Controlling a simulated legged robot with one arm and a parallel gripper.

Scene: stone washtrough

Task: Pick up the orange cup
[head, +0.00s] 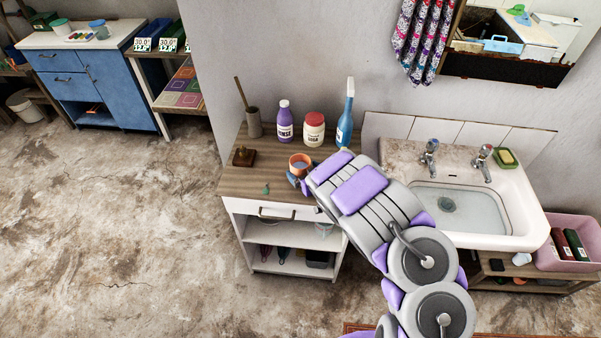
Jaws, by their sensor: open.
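The orange cup (300,160) stands on the wooden top of a small white cabinet (236,180), left of the sink. Its round open mouth and dark inside show. My arm reaches over the cabinet from the lower right. My gripper (296,180) is at the arm's far end, close to the near side of the cup. Only a small part of the gripper shows beside the purple and grey arm links. It is open. Whether it touches the cup cannot be told, as the arm hides part of the cup's lower right side.
A brush holder (254,122) and a brown stamp-like block (244,156) are to the left. The sink (520,215) is right.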

